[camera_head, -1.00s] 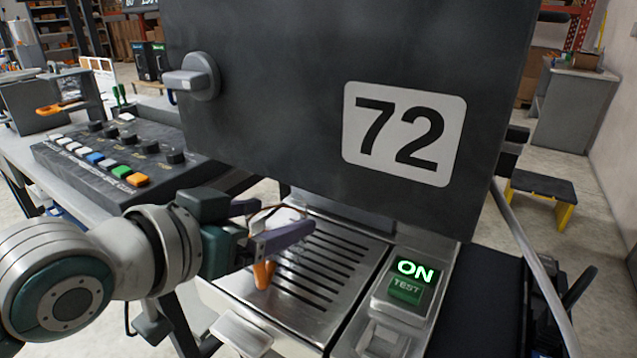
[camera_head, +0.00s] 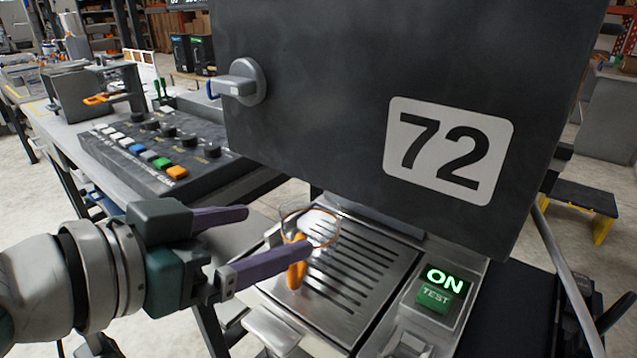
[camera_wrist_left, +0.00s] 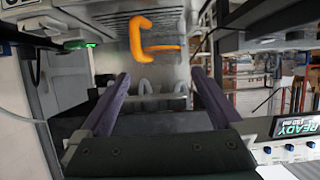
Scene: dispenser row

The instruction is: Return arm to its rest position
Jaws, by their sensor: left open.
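My left gripper (camera_head: 277,230) comes in from the left, open and empty, with its purple fingers apart. It is to the left of a cup-like item with an orange rim and an orange handle (camera_head: 297,265), which stands on the slotted metal drip tray (camera_head: 375,262). In the head view the nearer fingertip overlaps the item, but I cannot tell whether they touch. In the left wrist view the open fingers (camera_wrist_left: 160,76) have nothing between them, and the orange handle (camera_wrist_left: 139,42) shows beyond their tips. My right gripper is not in view.
The dark dispenser body (camera_head: 330,90) marked 72 hangs above the tray, with a lever knob (camera_head: 243,82) on it. A lit ON/TEST switch (camera_head: 440,289) is right of the tray. A button panel (camera_head: 155,150) stands on the bench at left.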

